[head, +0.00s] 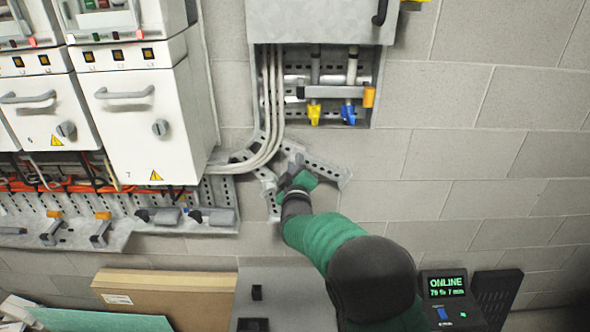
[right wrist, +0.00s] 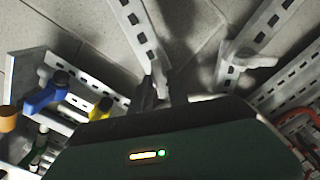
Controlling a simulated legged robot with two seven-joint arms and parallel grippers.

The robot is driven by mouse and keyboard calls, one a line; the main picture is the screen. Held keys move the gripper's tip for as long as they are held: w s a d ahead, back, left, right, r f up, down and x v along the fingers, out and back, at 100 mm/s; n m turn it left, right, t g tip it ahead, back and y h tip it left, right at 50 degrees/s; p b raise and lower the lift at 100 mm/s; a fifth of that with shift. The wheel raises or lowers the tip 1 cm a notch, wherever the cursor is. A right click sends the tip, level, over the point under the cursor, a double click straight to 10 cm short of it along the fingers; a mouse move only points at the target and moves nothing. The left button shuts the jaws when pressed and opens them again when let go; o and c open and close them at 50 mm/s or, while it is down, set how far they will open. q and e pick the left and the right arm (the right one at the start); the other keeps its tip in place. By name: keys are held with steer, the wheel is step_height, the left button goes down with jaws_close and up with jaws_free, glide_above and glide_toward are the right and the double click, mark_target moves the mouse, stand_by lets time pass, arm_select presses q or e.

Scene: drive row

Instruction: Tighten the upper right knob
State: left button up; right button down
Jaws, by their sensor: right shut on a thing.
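My right gripper (head: 297,179) reaches up to a perforated grey metal bracket (head: 325,168) on the wall, below the open box. It is shut. In the right wrist view the dark fingers (right wrist: 152,92) close on a small grey part at the end of a slotted rail (right wrist: 135,30); I take it to be the upper right knob, mostly hidden by the fingers and the gripper body. Another pale grey knob (right wrist: 250,60) sits apart on a neighbouring rail in the right wrist view. My left gripper is not in view.
Grey cables (head: 270,110) run close to the left of the bracket. Above it are yellow (head: 314,113), blue (head: 348,113) and orange (head: 368,96) handles. White cabinets (head: 140,110) stand left. A cardboard box (head: 165,290) lies below. The block wall at right is clear.

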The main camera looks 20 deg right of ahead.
steer(key=shift+s+f+m+b, duration=0.1)
steer(key=shift+f+m+b, duration=0.4)
steer(key=shift+m, duration=0.6)
steer(key=c, duration=1.5)
jaws_free()
steer(key=shift+c, duration=0.2)
steer(key=shift+o, duration=0.4)
steer(key=shift+d+r, duration=0.1)
steer(key=v, duration=1.6)
steer(key=shift+s+b, duration=0.3)
steer(key=shift+b, duration=0.15)
